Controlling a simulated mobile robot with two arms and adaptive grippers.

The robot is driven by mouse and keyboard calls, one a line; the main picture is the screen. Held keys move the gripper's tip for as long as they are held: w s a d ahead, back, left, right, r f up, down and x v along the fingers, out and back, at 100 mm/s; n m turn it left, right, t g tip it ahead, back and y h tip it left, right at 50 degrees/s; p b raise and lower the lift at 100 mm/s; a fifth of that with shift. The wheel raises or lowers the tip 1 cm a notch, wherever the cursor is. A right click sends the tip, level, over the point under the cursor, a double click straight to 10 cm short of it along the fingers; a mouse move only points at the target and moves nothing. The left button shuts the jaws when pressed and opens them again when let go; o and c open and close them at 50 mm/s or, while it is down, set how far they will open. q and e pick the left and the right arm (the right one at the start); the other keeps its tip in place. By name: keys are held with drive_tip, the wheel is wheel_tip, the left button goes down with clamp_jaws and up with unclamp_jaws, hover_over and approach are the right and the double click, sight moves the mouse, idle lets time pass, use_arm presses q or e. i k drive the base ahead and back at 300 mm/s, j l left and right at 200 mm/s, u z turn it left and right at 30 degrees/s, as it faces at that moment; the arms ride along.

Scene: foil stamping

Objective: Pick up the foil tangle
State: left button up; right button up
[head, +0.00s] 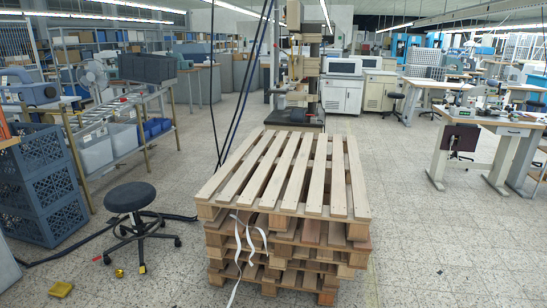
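No thing in the head view is plainly the foil tangle. A yellow-gold flat piece (60,289) lies on the floor at the lower left. A small round gold piece (119,273) lies near the stool, and another small yellow bit (141,268) is beside it at the stool's foot. White ribbon-like strips (238,262) hang in loose curves down the front left of the pallet stack. I cannot tell which of these is foil. Neither of my grippers is in view.
A stack of wooden pallets (290,172) stands in the centre foreground. A black stool (130,198), dark crates (38,185) and a rack with bins (125,135) are on the left. A black cable crosses the floor there. Floor right of the pallets is clear up to a workbench (490,122).

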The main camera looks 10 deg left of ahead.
sight(119, 272)
drive_tip(key=i+u, duration=0.35)
drive_tip(key=i, duration=0.2)
drive_tip(key=i+u, duration=0.35)
drive_tip(key=i, duration=0.25)
drive_tip(key=i+l+u, duration=0.3)
drive_tip(key=i, duration=0.2)
drive_tip(key=i+j+u, duration=0.25)
drive_tip(key=i+u, duration=0.7)
drive_tip(key=i, duration=0.15)
drive_tip(key=i+l+u, duration=0.1)
drive_tip(key=i+u, duration=0.4)
drive_tip(key=i, duration=0.1)
